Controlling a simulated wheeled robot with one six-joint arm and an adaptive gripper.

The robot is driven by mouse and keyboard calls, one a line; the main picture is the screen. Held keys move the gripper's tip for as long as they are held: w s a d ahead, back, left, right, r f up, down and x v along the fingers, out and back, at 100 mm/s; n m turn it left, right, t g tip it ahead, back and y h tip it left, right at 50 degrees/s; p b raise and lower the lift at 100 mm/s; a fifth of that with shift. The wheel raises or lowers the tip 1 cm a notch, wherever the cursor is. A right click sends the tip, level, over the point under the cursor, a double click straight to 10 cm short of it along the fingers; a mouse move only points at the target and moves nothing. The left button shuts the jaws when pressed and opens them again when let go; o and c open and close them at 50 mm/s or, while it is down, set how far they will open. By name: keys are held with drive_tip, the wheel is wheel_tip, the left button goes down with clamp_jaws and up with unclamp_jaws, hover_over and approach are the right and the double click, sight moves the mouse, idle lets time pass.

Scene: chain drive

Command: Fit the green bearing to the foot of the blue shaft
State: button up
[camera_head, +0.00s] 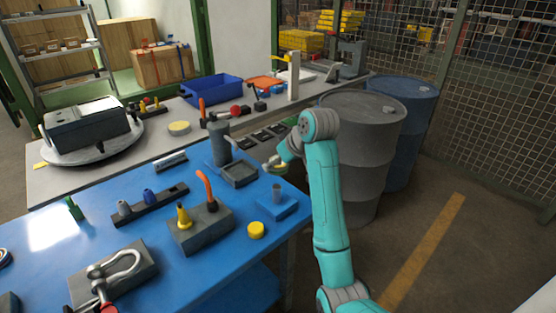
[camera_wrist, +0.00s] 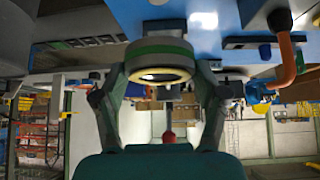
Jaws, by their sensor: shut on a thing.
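My gripper (camera_wrist: 160,68) is shut on a thick ring, the green bearing (camera_wrist: 160,50), which has a grey body, a green band and a yellow rim. In the wrist view a finger lies on each side of the ring. In the head view my gripper (camera_head: 283,158) holds the bearing (camera_head: 273,166) above the blue table's far right side, near a grey tray. No blue shaft can be picked out for certain. A small blue peg (camera_head: 148,196) stands in a dark rack on the blue table; I cannot tell if it is the shaft.
A dark upright cylinder (camera_head: 220,142) and a grey tray (camera_head: 239,174) stand left of my gripper. A blue block with a grey post (camera_head: 277,193) is in front. A grey block (camera_head: 200,232) carries an orange hook. Drums (camera_head: 362,150) stand right, behind my arm.

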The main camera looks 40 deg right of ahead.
hover_over(280, 193)
drive_tip(key=shift+w+f, duration=0.2)
drive_tip(key=shift+f, duration=1.25)
drive_tip(key=shift+w+f, duration=0.15)
drive_tip(key=shift+f, duration=1.25)
drive_tip(key=shift+f, duration=3.65)
drive_tip(key=o, duration=1.5)
drive_tip(key=v, duration=1.2)
